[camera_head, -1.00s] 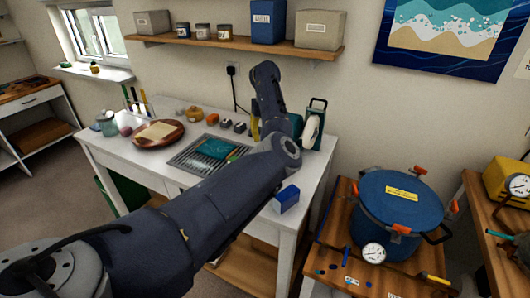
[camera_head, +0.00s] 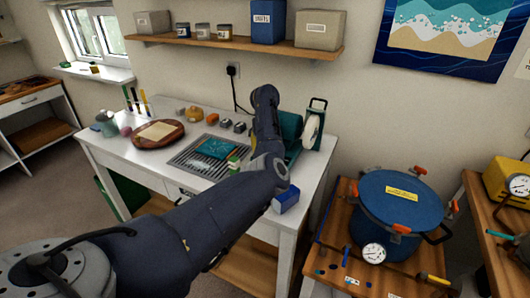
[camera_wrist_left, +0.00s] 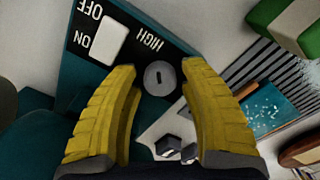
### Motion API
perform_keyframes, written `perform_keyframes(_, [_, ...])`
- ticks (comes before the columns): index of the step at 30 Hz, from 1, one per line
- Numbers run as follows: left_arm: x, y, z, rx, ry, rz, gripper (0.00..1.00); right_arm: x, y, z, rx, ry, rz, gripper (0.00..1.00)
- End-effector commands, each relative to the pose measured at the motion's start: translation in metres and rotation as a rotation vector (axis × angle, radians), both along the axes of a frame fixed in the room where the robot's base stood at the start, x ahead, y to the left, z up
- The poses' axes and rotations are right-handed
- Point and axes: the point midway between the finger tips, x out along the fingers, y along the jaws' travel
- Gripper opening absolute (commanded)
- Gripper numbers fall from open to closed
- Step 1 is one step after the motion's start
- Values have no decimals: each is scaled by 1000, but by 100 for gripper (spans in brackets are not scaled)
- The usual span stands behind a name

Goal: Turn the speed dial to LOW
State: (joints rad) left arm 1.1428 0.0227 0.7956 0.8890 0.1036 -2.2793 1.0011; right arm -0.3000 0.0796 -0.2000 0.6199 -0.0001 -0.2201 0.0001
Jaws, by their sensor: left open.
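The speed dial (camera_wrist_left: 160,79) is a small round grey knob with a dark slot, on the black panel (camera_wrist_left: 118,58) of a teal machine. The panel reads HIGH, ON and OFF beside a white switch (camera_wrist_left: 109,39); no LOW label shows. My left gripper (camera_wrist_left: 160,69) has its two yellow fingers open, one on each side of the dial; I cannot tell whether they touch it. My right gripper is not in view.
A blue pressure pot (camera_head: 395,205) stands on a wooden cart to the right.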

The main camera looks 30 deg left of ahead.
Motion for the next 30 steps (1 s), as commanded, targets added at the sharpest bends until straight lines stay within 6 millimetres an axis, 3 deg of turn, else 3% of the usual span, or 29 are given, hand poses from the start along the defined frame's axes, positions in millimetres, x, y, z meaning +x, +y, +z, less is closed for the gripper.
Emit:
perform_keyframes(2, [0, 0, 0, 0, 0, 0, 42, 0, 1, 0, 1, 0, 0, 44])
perform_keyframes(13, [0, 0, 0, 0, 0, 0, 0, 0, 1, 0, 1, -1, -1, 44])
perform_keyframes(22, [0, 0, 0, 0, 0, -26, 0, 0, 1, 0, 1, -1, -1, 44])
perform_keyframes(30, [0, 0, 0, -1, 1, -186, 0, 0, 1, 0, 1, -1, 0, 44])
